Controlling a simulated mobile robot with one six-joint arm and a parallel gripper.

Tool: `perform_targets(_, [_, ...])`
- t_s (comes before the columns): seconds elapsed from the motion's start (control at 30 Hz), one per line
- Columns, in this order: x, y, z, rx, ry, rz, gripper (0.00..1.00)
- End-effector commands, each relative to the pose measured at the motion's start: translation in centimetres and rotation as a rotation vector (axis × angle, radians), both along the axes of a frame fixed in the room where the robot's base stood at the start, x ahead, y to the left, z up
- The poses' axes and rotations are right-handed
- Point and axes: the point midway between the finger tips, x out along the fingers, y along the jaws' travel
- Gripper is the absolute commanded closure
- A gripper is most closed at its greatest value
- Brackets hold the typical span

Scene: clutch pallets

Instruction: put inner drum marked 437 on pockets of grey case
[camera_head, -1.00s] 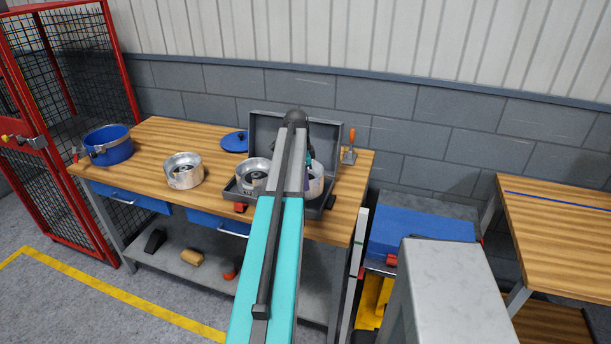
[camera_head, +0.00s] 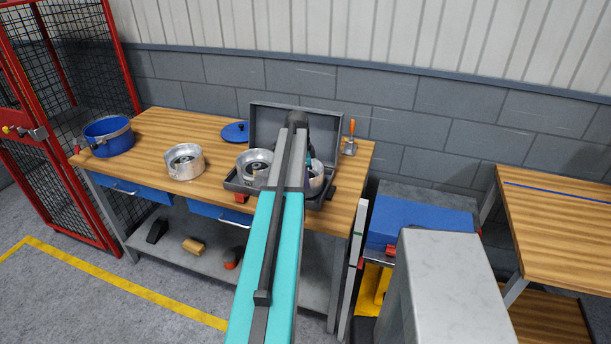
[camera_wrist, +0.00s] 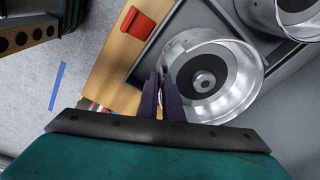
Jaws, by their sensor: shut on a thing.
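The open grey case (camera_head: 236,184) stands on the wooden bench with its lid raised at the back. One silver drum (camera_head: 252,162) is in its left part and shows at the top right of the wrist view (camera_wrist: 290,12). A second silver drum (camera_head: 317,177) is at the right part, half hidden behind my arm. In the wrist view my gripper (camera_wrist: 168,76) is shut on the near rim of this second drum (camera_wrist: 235,92), which looks level over or in the case. I cannot tell whether it rests on the bottom. No number is readable.
A third silver drum (camera_head: 184,163) stands on the bench left of the case. A blue pot (camera_head: 108,138) is at the bench's left end, and a blue lid (camera_head: 235,132) lies behind. An orange-handled tool (camera_head: 350,138) stands right of the case.

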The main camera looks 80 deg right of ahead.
Motion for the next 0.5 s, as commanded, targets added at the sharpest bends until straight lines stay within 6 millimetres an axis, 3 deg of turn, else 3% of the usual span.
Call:
perform_targets(0.43, [-0.1,-0.2,-0.5,-0.009,-0.001,-0.001,1.00])
perform_targets(0.5, [-0.1,0.0,-0.8,-0.001,0.000,-0.001,0.85])
